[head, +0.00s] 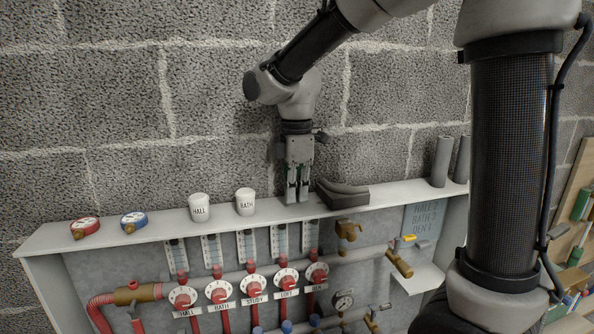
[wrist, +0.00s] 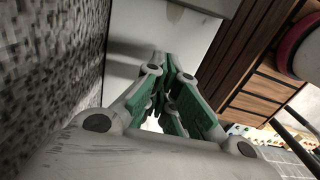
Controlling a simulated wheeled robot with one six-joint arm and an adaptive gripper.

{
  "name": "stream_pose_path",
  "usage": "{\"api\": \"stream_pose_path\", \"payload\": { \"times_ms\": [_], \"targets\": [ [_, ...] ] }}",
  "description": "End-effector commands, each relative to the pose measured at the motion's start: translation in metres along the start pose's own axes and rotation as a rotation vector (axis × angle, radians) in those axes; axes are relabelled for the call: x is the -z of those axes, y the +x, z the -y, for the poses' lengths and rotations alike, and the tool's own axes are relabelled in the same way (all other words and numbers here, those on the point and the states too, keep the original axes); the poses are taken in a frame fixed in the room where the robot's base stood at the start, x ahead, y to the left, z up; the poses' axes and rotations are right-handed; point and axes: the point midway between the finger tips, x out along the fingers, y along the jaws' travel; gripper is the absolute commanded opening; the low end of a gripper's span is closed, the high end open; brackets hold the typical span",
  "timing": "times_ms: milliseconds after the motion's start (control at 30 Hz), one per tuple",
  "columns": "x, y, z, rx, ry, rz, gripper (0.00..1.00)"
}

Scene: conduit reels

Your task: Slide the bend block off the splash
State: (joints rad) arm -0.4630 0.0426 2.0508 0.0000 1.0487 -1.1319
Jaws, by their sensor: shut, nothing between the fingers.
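The bend block, a dark grey curved piece (head: 342,194), lies on the white top shelf of the panel in the head view. My gripper (head: 297,196) points down just left of it, shut and empty, with its fingertips close to the shelf top. I cannot tell whether it touches the block. In the wrist view the green-sided fingers (wrist: 167,88) come together over the pale shelf, and the block cannot be made out clearly. No splash can be made out; any under the block is hidden.
Red (head: 85,228) and blue (head: 134,221) gauges lie farther left. Two grey tubes (head: 442,161) stand at the right. A block wall (head: 120,110) rises behind; valves and pipes lie below.

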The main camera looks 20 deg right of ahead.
Motion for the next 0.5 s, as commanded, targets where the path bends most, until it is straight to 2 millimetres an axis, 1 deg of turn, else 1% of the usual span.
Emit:
{"api": "stream_pose_path", "payload": {
  "times_ms": [33, 67, 100, 233, 367, 500],
  "targets": [
    [0.0, 0.011, 0.001, 0.003, 0.0, 0.002, 0.0],
    [-0.003, 0.014, 0.001, 0.002, 0.002, 0.001, 0.0],
    [-0.011, 0.011, 0.0, -0.001, 0.004, 0.0, 0.0],
    [-0.029, 0.011, 0.0, -0.001, 0.004, 0.0, 0.0],
    [-0.038, 0.011, 0.0, 0.0, 0.002, 0.0, 0.0],
    [-0.04, 0.011, 0.0, 0.0, 0.001, 0.0, 0.0]
  ]
}}
